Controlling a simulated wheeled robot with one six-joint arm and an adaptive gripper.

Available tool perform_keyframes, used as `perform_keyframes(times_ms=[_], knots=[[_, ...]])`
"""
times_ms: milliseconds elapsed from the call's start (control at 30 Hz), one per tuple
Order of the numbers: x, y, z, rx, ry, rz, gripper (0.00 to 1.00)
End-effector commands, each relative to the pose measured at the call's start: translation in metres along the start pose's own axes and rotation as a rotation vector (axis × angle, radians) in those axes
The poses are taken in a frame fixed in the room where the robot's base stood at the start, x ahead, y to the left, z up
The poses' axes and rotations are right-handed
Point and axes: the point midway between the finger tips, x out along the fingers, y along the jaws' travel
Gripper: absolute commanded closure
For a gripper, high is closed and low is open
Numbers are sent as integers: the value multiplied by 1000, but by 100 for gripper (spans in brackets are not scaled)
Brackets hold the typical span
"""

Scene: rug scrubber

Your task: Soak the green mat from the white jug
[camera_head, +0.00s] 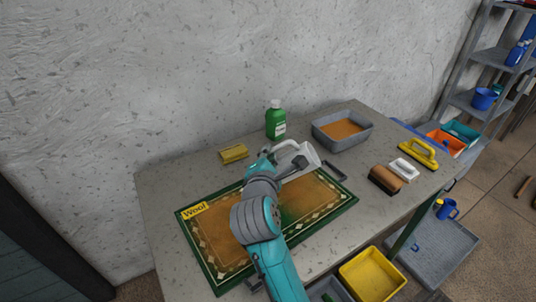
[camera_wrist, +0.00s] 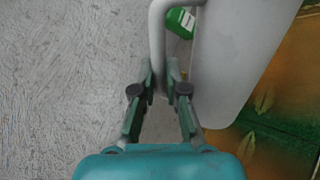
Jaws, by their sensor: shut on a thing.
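The green mat (camera_head: 223,275) lies flat on the grey table, with a green border, a patterned brown middle and a yellow "Wool" label (camera_head: 194,211) at its far left corner. The white jug (camera_head: 303,160) is above the mat's far right part and looks tilted. My gripper (camera_wrist: 160,80) is shut on the jug's handle (camera_wrist: 157,30); the jug's body (camera_wrist: 235,60) is right of the fingers in the wrist view. My arm hides the mat's middle. I see no clear stream of water, and the jug's inside is hidden.
A green bottle (camera_head: 275,122) and yellow sponge (camera_head: 233,153) stand behind the mat. A grey basin (camera_head: 325,139) with brown contents is at the back. A brown brush (camera_head: 385,179), white brush (camera_head: 403,169) and yellow-handled tool (camera_head: 418,154) lie right. A yellow bin (camera_head: 372,276) is below.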

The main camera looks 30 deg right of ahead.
Motion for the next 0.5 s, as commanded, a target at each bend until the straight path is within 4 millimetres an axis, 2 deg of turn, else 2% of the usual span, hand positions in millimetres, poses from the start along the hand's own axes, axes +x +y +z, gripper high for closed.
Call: perform_keyframes(times_ms=[100,500], knots=[[1,-2,5,87,15,1,100],[1,-4,6,145,29,3,100]])
